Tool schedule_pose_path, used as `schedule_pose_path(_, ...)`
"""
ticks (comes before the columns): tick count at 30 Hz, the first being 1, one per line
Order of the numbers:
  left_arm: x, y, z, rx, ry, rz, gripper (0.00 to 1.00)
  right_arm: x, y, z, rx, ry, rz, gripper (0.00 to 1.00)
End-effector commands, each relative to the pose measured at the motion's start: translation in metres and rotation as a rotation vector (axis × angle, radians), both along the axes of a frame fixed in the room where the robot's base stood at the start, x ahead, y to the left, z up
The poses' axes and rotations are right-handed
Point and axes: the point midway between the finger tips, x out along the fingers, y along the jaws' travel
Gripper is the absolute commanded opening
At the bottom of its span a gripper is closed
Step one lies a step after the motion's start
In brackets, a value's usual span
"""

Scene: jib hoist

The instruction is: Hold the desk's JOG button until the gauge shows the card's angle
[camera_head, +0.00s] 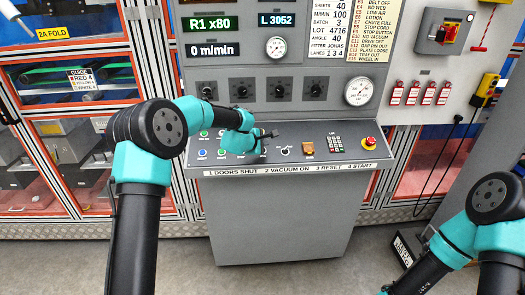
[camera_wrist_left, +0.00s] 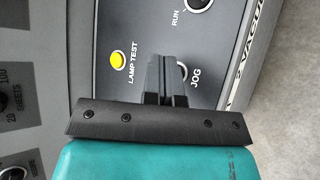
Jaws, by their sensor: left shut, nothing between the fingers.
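The grey control desk (camera_head: 215,163) stands ahead with a sloped button panel. My left gripper (camera_head: 268,136) is over this panel, its fingers shut and empty. In the left wrist view the shut fingers (camera_wrist_left: 165,68) are beside the JOG label and cover most of the JOG button (camera_wrist_left: 183,70). I cannot tell whether they touch it. The card (camera_head: 342,30) on the upright panel reads ANGLE 40. Two round gauges show, one upper (camera_head: 276,47) and one larger at right (camera_head: 359,91); their needles are too small to read. My right gripper is out of view.
A yellow LAMP TEST button (camera_wrist_left: 117,59) and a RUN control (camera_wrist_left: 198,3) are near the fingers. A red emergency stop (camera_head: 369,142), a keypad (camera_head: 336,143) and an orange switch (camera_head: 307,148) are further right on the desk. Several knobs line the upright panel.

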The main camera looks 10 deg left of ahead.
Motion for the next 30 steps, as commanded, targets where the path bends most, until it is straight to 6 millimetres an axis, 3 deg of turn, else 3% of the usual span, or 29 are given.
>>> schedule_pose_path(12, -0.012, -0.004, 0.029, 0.0, -0.001, -0.001, 0.0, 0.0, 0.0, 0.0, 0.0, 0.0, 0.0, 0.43)
schedule_pose_path(22, -0.012, -0.004, 0.031, 0.0, 0.0, 0.0, 0.0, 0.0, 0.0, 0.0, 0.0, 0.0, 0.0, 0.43)
schedule_pose_path(26, -0.016, -0.007, 0.023, 0.012, 0.011, -0.013, 0.0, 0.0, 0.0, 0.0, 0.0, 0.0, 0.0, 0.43)
schedule_pose_path(30, -0.03, -0.018, -0.011, 0.072, 0.052, -0.071, 0.0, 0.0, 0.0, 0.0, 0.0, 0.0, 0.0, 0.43)
